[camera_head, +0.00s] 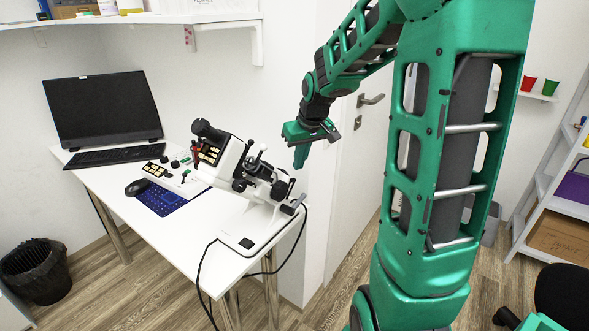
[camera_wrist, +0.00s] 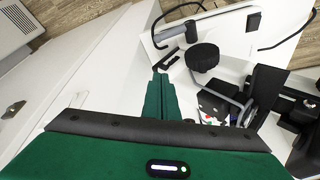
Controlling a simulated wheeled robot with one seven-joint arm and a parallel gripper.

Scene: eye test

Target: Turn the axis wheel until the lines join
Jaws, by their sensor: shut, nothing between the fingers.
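A white and black eye-test instrument (camera_head: 232,160) stands tilted on the white table, with several dark knobs and levers. In the wrist view a round black knob (camera_wrist: 202,57) of it shows right of my fingers. I cannot tell for sure which knob is the axis wheel. The lines are not visible in either view. My gripper (camera_head: 300,158) points down, just above and right of the instrument's lower end. In the wrist view my green gripper fingers (camera_wrist: 160,95) are together and empty, apart from the round knob.
A white door (camera_head: 352,170) is behind my gripper. A waste bin (camera_head: 36,270) stands at the lower left.

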